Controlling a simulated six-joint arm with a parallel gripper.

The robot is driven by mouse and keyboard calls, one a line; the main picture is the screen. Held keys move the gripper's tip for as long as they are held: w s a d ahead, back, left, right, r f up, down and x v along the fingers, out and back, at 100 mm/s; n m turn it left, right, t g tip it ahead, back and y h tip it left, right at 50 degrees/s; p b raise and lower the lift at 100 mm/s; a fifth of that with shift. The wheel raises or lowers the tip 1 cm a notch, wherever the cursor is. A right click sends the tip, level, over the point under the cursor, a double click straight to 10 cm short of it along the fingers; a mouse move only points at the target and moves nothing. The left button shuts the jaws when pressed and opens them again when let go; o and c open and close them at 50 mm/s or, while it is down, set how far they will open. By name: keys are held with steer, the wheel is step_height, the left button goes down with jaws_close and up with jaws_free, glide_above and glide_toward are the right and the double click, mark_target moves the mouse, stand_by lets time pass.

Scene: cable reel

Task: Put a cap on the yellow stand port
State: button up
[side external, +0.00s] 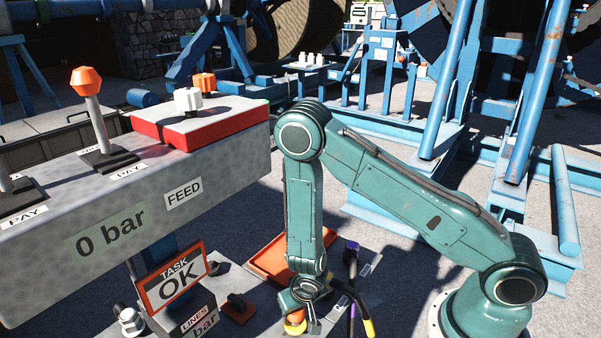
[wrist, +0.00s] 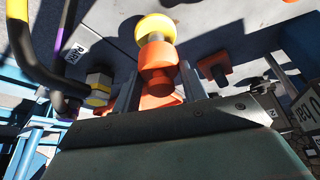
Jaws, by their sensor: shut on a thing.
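My gripper (side external: 305,297) points down at the low bench, with its fingers shut on an orange cap (side external: 295,317). In the wrist view the cap (wrist: 157,58) sits between the two fingers (wrist: 159,78). The round yellow stand port (wrist: 153,27) lies right beyond the cap and in line with it. A bit of yellow port (side external: 291,330) also shows under the cap in the side view. The cap seems to be at the port's mouth, but the overlap hides whether it is fully seated.
A black hose with a yellow end (side external: 367,326) and a purple-banded hose (side external: 351,262) stand close right of my gripper. An orange tray (side external: 270,262) lies behind it. A "TASK OK" sign (side external: 175,277) and the grey control console (side external: 225,160) stand to the left.

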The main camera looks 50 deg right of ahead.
mark_target(296, 313)
steer(key=shift+f, duration=1.3)
steer(key=shift+f, duration=0.3)
steer(key=o, duration=1.2)
steer(key=shift+v, duration=6.9)
steer(key=shift+s+a, duration=0.1)
